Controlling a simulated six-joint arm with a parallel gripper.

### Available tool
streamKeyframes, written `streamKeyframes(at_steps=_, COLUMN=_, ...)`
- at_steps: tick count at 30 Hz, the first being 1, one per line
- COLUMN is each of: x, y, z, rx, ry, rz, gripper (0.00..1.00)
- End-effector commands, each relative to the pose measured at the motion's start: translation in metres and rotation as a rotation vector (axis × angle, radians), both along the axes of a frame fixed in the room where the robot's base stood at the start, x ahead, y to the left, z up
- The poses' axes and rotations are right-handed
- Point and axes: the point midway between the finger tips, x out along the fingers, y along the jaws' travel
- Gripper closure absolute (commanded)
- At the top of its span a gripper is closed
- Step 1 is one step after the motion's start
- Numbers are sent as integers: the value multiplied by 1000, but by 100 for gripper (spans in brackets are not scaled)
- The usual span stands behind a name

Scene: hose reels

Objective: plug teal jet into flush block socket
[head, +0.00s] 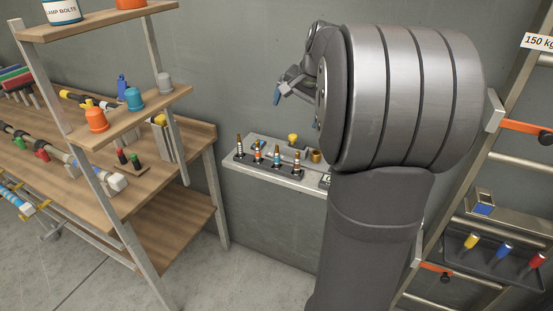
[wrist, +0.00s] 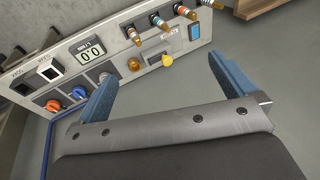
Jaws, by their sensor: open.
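Several small jets with coloured bands stand in a row on a grey wall unit. The one with a teal-blue band, which looks like the teal jet (head: 276,158), is also in the wrist view (wrist: 157,21). Behind the row are a yellow knob (head: 293,138) and a brass round fitting (head: 315,156); the wrist view shows this fitting (wrist: 134,64) beside the knob. I cannot tell for sure which part is the flush block socket. My gripper (wrist: 165,85) is open and empty, with blue fingers spread. It is above the unit, apart from the jets.
The wrist view shows a display (wrist: 88,50), switches and an orange knob (wrist: 53,106) along the unit. A wooden bench (head: 165,205) with shelves and cups stands at left. A ladder-like rack (head: 440,235) with a tool tray stands at right. My arm hides part of the unit.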

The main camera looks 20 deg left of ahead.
Motion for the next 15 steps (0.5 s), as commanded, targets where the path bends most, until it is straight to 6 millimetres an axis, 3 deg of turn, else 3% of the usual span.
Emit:
streamKeyframes(at_steps=4, x=-2, y=-4, z=10, rx=0, ry=0, rz=0, gripper=0)
streamKeyframes(at_steps=12, x=-3, y=-4, z=11, rx=0, ry=1, rz=0, gripper=0)
streamKeyframes(at_steps=15, x=-3, y=-4, z=11, rx=0, ry=1, rz=-1, gripper=20)
